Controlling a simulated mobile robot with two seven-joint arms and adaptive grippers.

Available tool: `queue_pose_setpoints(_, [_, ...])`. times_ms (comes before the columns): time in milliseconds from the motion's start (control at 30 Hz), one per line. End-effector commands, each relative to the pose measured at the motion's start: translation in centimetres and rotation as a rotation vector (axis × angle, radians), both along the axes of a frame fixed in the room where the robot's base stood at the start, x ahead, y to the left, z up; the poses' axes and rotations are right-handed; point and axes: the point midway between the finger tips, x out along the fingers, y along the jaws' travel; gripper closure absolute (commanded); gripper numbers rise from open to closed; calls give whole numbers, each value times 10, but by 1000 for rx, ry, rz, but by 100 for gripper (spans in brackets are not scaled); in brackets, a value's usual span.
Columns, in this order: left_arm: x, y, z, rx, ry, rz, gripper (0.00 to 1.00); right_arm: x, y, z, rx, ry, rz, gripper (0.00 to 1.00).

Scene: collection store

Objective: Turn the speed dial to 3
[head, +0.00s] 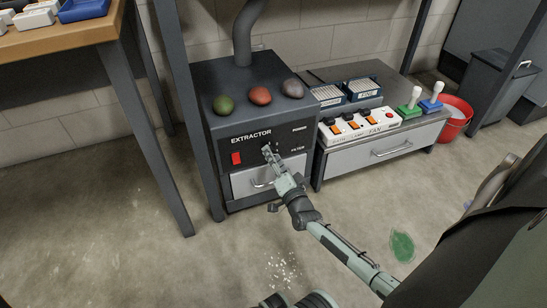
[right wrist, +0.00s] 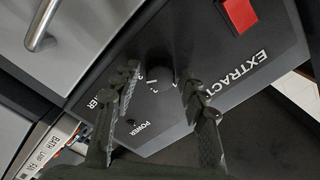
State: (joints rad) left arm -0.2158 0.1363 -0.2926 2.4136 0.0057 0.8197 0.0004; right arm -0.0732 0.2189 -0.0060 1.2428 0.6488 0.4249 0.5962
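The extractor (head: 222,127) is a dark box with a front panel lettered EXTRACTOR, POWER and FILTER. Its speed dial, a small black knob (right wrist: 160,76), shows in the right wrist view with small white numerals beside it; a 2 seems legible. Which number it is set to I cannot tell. My right gripper (right wrist: 162,92) is open, with one finger on each side of the knob; contact is not clear. In the head view my right gripper (head: 269,152) is at the panel and hides the dial. My left gripper is not in view.
A red switch (head: 236,158) is left on the panel, above a drawer with a handle (head: 262,182). Green, red and grey lumps (head: 260,96) lie on top. A white switch strip (head: 358,126) sits on the cabinet at right, near a red bucket (head: 455,115). Floor at left is clear.

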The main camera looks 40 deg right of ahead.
Motion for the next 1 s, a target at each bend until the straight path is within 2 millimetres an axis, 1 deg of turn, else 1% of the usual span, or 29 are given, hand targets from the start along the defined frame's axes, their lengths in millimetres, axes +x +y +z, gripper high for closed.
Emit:
queue_pose_setpoints(300, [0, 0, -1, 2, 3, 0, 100, 0, 0, 0, 0, -1, 1, 50])
queue_pose_setpoints(367, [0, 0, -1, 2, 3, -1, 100, -3, 1, 0, 0, 0, 0, 50])
queue_pose_setpoints(433, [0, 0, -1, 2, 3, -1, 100, -10, 3, -1, 0, 1, 0, 50])
queue_pose_setpoints(567, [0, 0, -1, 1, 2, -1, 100, -33, 9, -1, 2, 2, 1, 50])
queue_pose_setpoints(800, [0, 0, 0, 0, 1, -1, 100, -84, 20, -1, 0, 2, 0, 50])
queue_pose_setpoints(900, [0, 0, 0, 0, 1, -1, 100, -99, 24, 0, 0, 1, 0, 50])
queue_pose_setpoints(1000, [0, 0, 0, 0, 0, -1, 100, -110, 26, 0, 0, 0, 0, 50])
